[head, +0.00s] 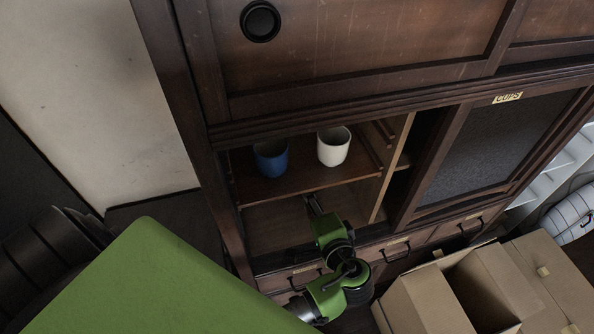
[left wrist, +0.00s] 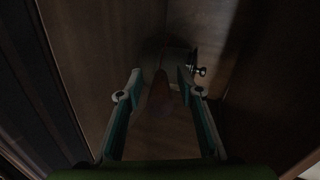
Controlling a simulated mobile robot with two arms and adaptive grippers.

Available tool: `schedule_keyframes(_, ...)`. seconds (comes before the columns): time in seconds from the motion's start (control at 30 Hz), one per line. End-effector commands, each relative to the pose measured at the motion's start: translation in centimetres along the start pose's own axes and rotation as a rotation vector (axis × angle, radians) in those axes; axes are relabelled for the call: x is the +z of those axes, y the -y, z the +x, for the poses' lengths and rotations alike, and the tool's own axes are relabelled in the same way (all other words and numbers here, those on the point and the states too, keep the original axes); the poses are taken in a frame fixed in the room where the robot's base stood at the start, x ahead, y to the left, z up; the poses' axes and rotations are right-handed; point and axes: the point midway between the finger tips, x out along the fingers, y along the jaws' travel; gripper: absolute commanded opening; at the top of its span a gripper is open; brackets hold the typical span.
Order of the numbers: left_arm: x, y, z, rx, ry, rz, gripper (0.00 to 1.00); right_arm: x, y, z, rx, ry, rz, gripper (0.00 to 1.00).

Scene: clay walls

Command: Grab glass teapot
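My left gripper (head: 312,204) reaches into the lower compartment of the dark wooden cabinet, below the shelf with the cups. In the left wrist view its two fingers (left wrist: 160,76) are apart, with a clear gap between them. A dim, see-through shape that looks like the glass teapot (left wrist: 178,58) is just beyond the fingertips, with a small shiny knob at its right. The view is too dark to tell whether the fingers touch it. In the head view I cannot make the teapot out. My right gripper is not in view.
A blue cup (head: 270,158) and a white cup (head: 333,147) stand on the shelf (head: 300,180) above my gripper. A wooden divider (head: 391,168) bounds the opening at right. Open cardboard boxes (head: 425,300) stand at lower right. A sliding door labelled CUPS (head: 500,140) is at right.

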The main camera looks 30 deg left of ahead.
Motion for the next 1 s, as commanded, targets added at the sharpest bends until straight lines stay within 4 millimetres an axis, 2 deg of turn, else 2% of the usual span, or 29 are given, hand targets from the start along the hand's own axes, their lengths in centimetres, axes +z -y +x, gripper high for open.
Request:
schedule_keyframes(0.13,0.1,-0.3,-0.3,0.001,0.000,0.000,0.34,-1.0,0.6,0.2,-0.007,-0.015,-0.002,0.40)
schedule_keyframes(0.3,0.1,-0.2,-0.3,0.001,0.001,-0.001,0.34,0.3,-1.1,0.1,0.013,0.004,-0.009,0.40)
schedule_keyframes(0.33,0.1,-0.2,-0.3,0.001,0.001,-0.001,0.31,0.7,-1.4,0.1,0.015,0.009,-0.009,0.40)
schedule_keyframes(0.4,0.1,-0.2,-0.3,0.001,0.000,0.000,0.13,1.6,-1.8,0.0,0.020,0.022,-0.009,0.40)
schedule_keyframes(0.47,0.1,-0.2,-0.3,0.001,0.000,0.000,0.00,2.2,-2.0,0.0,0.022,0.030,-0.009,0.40)
schedule_keyframes(0.67,0.0,-0.1,-0.3,-0.001,0.000,-0.002,0.00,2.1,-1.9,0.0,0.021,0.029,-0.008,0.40)
schedule_keyframes(1.0,-0.1,0.2,0.1,-0.001,-0.001,-0.001,0.00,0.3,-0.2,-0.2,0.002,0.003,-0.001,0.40)
